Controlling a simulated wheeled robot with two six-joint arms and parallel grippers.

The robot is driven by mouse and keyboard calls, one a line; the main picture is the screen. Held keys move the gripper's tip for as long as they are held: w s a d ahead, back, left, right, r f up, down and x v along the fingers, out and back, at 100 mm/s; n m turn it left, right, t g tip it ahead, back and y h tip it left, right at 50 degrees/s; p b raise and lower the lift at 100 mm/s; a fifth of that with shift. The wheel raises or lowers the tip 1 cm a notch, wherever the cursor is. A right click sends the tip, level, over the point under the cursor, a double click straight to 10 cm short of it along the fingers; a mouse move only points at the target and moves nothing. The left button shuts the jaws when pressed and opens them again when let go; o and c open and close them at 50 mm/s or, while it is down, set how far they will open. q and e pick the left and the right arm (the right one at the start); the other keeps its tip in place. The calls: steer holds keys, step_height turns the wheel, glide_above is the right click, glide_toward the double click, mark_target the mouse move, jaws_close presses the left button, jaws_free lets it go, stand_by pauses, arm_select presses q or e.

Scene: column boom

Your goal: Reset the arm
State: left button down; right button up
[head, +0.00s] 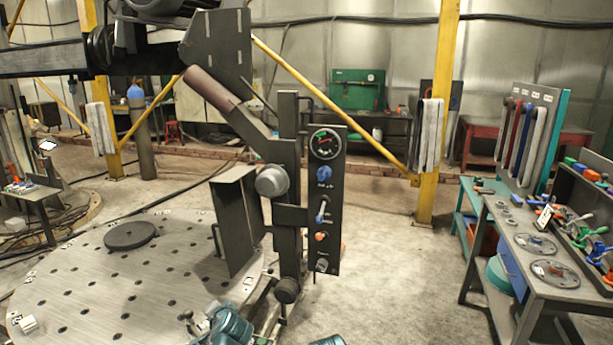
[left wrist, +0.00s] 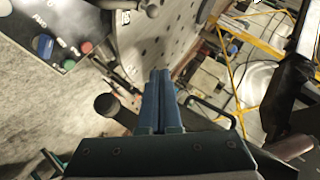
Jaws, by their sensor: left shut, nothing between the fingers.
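My left gripper (left wrist: 160,75) shows in the left wrist view with its two blue fingers pressed together, empty. In the head view, teal parts of my own arms show at the bottom edge; I cannot make out fingertips there. The dark column boom (head: 290,195) stands upright at the centre, its horizontal beam (head: 45,58) reaching left. A control panel (head: 325,200) on it carries a gauge, blue knobs and an orange button. In the left wrist view a panel (left wrist: 50,35) with blue, red and green buttons is at the upper left, apart from the fingers. My right gripper is not seen.
A round perforated table (head: 85,285) with a dark disc (head: 131,236) lies at the left. A workbench (head: 555,290) with tools and handwheels stands at the right. Yellow posts (head: 437,120) stand behind. Bare floor (head: 400,270) lies between boom and workbench.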

arm_select(q)
steer(key=s+d+f+g+h, duration=0.1)
steer(key=s+d+f+g, duration=0.2)
steer(key=s+d, duration=0.3)
steer(key=s+d+f+n+g+h, duration=0.1)
steer(key=s+d+f+g+h, duration=0.1)
steer(key=s+d+f+g, duration=0.2)
steer(key=s+d+f+n+g+h, duration=0.1)
steer(key=s+d+f+g+h, duration=0.1)
steer(key=s+d, duration=0.7)
steer(key=s+f+g, duration=0.1)
steer(key=s+f, duration=0.1)
steer(key=s, duration=0.1)
steer(key=shift+s+d+g, duration=0.15)
steer(key=shift+s+g, duration=0.05)
steer(key=shift+g, duration=0.1)
steer(key=shift+d, duration=0.1)
